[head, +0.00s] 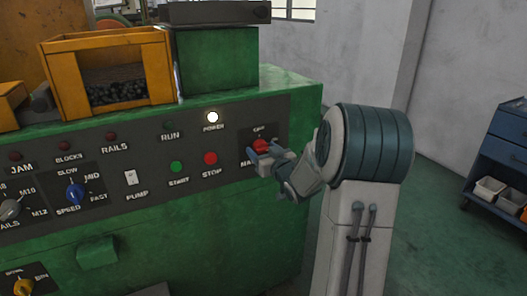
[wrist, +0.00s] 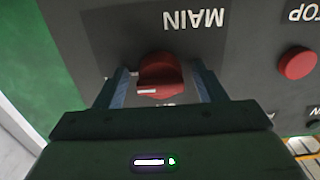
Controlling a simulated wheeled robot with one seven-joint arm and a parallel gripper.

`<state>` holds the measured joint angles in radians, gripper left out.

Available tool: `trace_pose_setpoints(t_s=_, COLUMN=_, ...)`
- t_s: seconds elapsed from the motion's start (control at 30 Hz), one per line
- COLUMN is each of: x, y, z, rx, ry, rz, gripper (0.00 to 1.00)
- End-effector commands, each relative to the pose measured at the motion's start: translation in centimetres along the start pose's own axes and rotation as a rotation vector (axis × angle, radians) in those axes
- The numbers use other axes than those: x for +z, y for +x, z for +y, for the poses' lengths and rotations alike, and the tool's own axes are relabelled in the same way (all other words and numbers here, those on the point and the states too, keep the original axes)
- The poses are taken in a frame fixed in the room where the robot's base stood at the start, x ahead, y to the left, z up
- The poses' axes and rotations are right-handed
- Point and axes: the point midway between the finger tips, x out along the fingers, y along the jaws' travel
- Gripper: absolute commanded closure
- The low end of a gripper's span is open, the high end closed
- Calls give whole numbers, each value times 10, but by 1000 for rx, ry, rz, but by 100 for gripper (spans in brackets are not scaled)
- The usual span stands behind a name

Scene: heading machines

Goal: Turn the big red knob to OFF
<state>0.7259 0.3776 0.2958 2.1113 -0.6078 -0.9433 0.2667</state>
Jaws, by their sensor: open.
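The big red knob (head: 261,146) is at the right end of the grey control panel on the green machine, with lettering above and below it. In the wrist view the red knob (wrist: 160,75) shows close up, with the upside-down word MAIN beside it and a pale mark on its edge. My gripper (head: 262,156) is at the knob. In the wrist view my gripper (wrist: 160,88) has its two fingers apart, one on each side of the knob. I cannot tell whether they touch it. The label near the fingers is mostly hidden.
A red STOP button (head: 210,158) and a green START button (head: 176,167) sit left of the knob. The POWER lamp (head: 213,117) glows white. A yellow bin (head: 160,70) stands on the machine. A blue cart (head: 505,150) is at the far right.

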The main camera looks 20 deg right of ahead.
Motion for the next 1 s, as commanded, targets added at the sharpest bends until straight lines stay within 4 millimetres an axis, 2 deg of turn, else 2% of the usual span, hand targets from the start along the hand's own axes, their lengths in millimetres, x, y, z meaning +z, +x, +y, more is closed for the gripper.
trace_pose_setpoints(t_s=0.1, x=0, y=0, z=0, rx=0, ry=0, rz=0, gripper=36)
trace_pose_setpoints(t_s=0.13, x=0, y=0, z=0, rx=0, ry=0, rz=0, gripper=42)
trace_pose_setpoints(t_s=0.27, x=0, y=0, z=0, rx=0, ry=0, rz=0, gripper=78)
trace_pose_setpoints(t_s=0.3, x=0, y=0, z=0, rx=0, ry=0, rz=0, gripper=81)
trace_pose_setpoints(t_s=0.67, x=2, y=0, z=-1, rx=-1, ry=-48, rz=1, gripper=80)
trace_pose_setpoints(t_s=1.0, x=6, y=0, z=-1, rx=-2, ry=-283, rz=3, gripper=80)
